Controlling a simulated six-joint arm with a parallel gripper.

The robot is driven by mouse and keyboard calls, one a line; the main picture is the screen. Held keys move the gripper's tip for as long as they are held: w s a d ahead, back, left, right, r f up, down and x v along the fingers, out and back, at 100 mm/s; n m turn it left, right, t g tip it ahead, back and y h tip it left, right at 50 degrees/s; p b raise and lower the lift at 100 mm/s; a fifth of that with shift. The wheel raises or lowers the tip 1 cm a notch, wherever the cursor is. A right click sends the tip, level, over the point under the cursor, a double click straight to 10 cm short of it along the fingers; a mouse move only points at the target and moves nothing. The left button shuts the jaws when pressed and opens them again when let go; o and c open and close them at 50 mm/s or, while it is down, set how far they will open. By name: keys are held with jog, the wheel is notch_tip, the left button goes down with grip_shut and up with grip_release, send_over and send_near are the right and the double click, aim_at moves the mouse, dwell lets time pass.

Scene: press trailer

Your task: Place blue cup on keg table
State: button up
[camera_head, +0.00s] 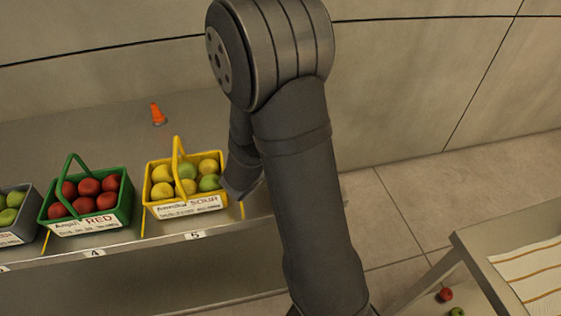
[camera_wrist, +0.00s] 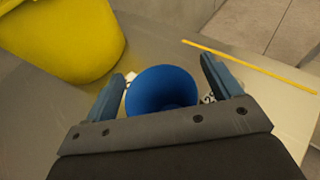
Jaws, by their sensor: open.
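The blue cup (camera_wrist: 160,88) shows in the wrist view, standing on the counter between the two fingers of my gripper (camera_wrist: 168,85). The fingers are apart, one on each side of the cup, and I see a gap on both sides. The lower part of the cup is hidden behind the gripper body. In the head view my arm covers the cup and the gripper's fingertips. I cannot make out a keg table for certain in either view.
A yellow basket (camera_head: 168,208) of yellow and green fruit stands close to my gripper; a yellow container (camera_wrist: 75,45) fills the wrist view's upper left. A green basket (camera_head: 115,222) of red fruit stands further left. A cloth-covered table (camera_head: 468,245) is at right.

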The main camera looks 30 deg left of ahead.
jog(key=c, duration=1.1)
jog(key=shift+r, duration=0.2)
jog(key=shift+r, duration=0.6)
jog(key=r, duration=0.1)
jog(key=d+r, duration=0.1)
jog(key=r, duration=0.1)
jog(key=shift+w+d+r, duration=0.1)
jog(key=shift+w+r, duration=0.05)
jog(key=w+d+r, duration=0.1)
jog(key=d+r, duration=0.5)
jog(key=d, duration=0.4)
jog(key=shift+w+d, duration=0.15)
jog(key=shift+w, duration=0.15)
